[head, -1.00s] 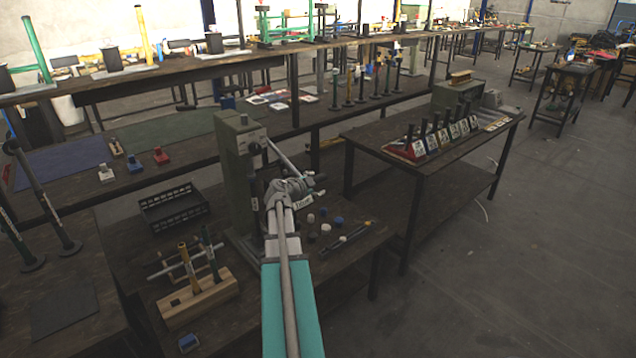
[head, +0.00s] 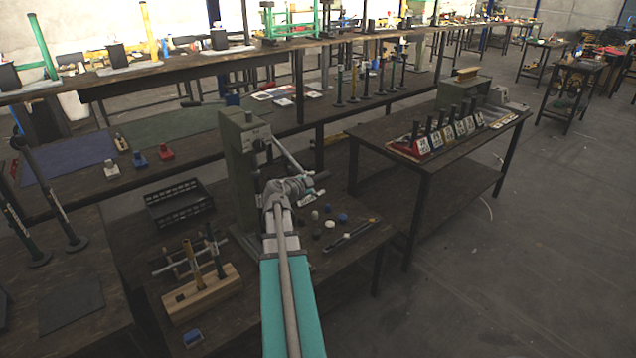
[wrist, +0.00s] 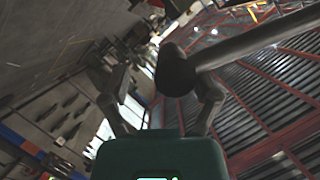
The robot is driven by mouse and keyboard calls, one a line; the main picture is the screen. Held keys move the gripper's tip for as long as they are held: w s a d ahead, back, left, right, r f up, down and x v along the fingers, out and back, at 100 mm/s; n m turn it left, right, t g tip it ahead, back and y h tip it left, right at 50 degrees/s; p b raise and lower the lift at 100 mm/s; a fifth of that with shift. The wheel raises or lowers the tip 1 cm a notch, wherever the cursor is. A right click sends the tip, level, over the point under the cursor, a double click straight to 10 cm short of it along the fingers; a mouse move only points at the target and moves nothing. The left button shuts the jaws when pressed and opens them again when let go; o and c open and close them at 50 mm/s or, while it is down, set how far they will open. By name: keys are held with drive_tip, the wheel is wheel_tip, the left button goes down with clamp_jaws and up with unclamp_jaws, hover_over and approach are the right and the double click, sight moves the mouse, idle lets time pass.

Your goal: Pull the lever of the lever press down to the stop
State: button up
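The lever press (head: 240,165) is a tall grey-green column on the dark bench. Its thin metal lever (head: 288,153) slopes down to the right from the press head toward my gripper (head: 290,192). In the wrist view the lever bar (wrist: 255,40) comes in from the right, and its dark rounded end (wrist: 175,72) lies in front of my gripper (wrist: 167,88). The two fingers stand apart on either side of that end, with the bar passing across the right finger. I cannot tell whether a finger touches it. The press's lower part is partly hidden behind my arm.
A wooden block with upright tools (head: 203,295) and a black crate (head: 180,204) stand left of the press. Small caps (head: 329,223) lie on the bench to its right. A second table (head: 385,145) stands further right, with open floor beyond.

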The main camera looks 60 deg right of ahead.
drive_tip(key=p+v, duration=0.2)
drive_tip(key=v, duration=1.1)
drive_tip(key=shift+s+a+f+p, duration=0.2)
drive_tip(key=shift+s+f+p, duration=0.15)
drive_tip(key=shift+s+p, duration=0.05)
idle(1.0)
idle(0.8)
drive_tip(key=w+a+f+n+t+y+p, duration=0.2)
drive_tip(key=w+a+n+y, duration=0.35)
drive_tip(key=a, duration=0.75)
drive_tip(key=w+a+f+n+t+y+p, duration=0.2)
drive_tip(key=w+a+f+n+p, duration=0.1)
drive_tip(key=w+a+n, duration=0.75)
drive_tip(key=a+n+y+p, duration=0.2)
drive_tip(key=a+n, duration=0.4)
drive_tip(key=a, duration=0.9)
drive_tip(key=a+n+g+y+p, duration=0.1)
drive_tip(key=a+n+y, duration=0.4)
drive_tip(key=a, duration=1)
drive_tip(key=shift+r+n+p, duration=0.3)
drive_tip(key=shift+n+p, duration=0.05)
drive_tip(key=shift+n, duration=0.45)
drive_tip(key=shift+a, duration=0.1)
